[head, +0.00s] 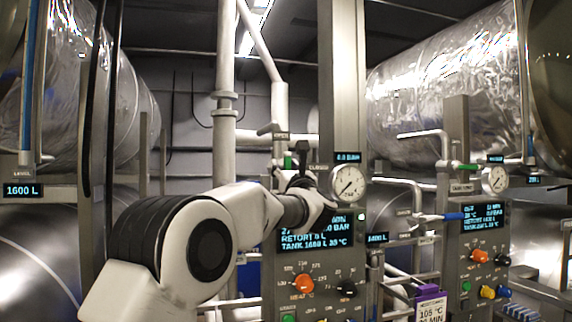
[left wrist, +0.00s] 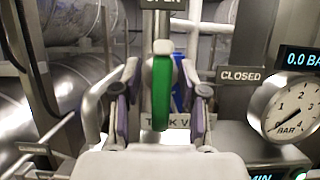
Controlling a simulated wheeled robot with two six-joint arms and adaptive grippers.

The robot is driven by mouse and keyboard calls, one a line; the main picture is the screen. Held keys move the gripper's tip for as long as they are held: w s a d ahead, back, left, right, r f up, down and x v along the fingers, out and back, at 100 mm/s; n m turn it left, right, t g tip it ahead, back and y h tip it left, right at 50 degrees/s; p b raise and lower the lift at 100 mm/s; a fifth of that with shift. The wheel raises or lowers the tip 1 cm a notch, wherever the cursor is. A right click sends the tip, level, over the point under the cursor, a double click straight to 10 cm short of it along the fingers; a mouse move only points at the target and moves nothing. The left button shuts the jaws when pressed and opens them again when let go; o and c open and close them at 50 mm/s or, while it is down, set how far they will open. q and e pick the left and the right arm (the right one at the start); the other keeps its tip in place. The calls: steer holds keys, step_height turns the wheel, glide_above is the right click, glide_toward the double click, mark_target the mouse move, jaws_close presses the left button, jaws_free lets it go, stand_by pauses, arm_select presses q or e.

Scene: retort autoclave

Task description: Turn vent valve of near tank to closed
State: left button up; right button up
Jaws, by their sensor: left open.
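The vent valve's green lever (left wrist: 162,92) stands upright in the left wrist view, under an OPEN label (left wrist: 162,3). A CLOSED label (left wrist: 240,75) is to its right, and a partly hidden tank vent label is below it. A bit of the green lever (head: 288,161) also shows in the head view, just behind my wrist. My left gripper (left wrist: 160,104) is open, with one purple-padded finger on each side of the lever. Gaps show between lever and pads. In the head view my left gripper (head: 303,180) is mostly hidden by its own arm. My right gripper is not in view.
A pressure gauge (head: 348,183) under a 0.0 BAR display (head: 347,157) sits close to the right of my gripper. Below is a panel with an orange knob (head: 304,283) and black knob (head: 347,289). A second, similar panel (head: 487,240) stands farther right.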

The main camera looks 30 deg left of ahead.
arm_select(q)
steer(key=shift+d+r, duration=0.1)
steer(key=shift+d, duration=0.05)
steer(key=c, duration=0.6)
steer(key=shift+s+d+r, duration=0.2)
steer(key=shift+s+d, duration=0.05)
jaws_close()
